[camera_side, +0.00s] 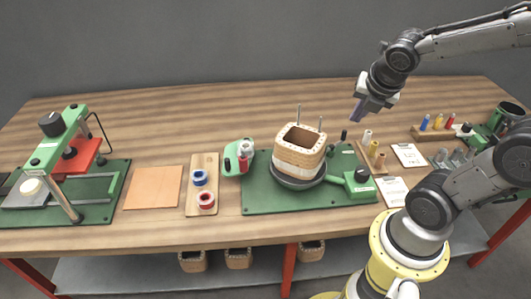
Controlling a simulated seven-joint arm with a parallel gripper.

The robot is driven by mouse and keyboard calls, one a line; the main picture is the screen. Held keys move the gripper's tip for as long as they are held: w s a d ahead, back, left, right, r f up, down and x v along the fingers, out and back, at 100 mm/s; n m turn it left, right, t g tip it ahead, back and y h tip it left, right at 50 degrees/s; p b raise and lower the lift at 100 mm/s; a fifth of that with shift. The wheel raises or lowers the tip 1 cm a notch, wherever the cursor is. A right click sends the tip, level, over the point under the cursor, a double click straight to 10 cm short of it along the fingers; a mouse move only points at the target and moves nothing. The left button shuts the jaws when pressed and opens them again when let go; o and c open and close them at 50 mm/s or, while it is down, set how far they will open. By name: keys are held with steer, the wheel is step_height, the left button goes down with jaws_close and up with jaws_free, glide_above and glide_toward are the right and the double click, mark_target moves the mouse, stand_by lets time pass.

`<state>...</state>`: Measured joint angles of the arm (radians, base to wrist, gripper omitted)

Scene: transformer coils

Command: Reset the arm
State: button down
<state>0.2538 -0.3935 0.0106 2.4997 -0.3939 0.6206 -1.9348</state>
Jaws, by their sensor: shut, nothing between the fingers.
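My gripper (357,110) is at the upper right of the side view, raised above the back part of the wooden table and pointing down. Its fingers are shut with nothing between them. It is apart from everything on the table, to the right of and above the coil (299,152). The coil is a squarish, light wooden-looking block with a hollow centre and two upright rods. It stands on a dark round base on a green plate (257,195).
A green press (62,150) with a red part stands at the left. Two tape rolls (205,200) lie on a wooden board. Small spools (367,136), cards (408,155) and coloured bottles (437,121) are at the right. The back of the table (200,110) is clear.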

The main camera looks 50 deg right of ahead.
steer(key=s+a+r+m+y, duration=0.2)
steer(key=a+m, duration=0.3)
steer(key=m, duration=0.6)
steer(key=s+a+r+m+t+y, duration=0.1)
steer(key=a+m, duration=0.4)
steer(key=m, duration=0.6)
steer(key=s+r, duration=0.1)
steer(key=s, duration=0.1)
steer(key=shift+s+a+t+y, duration=0.3)
steer(key=shift+s+a+y, duration=0.1)
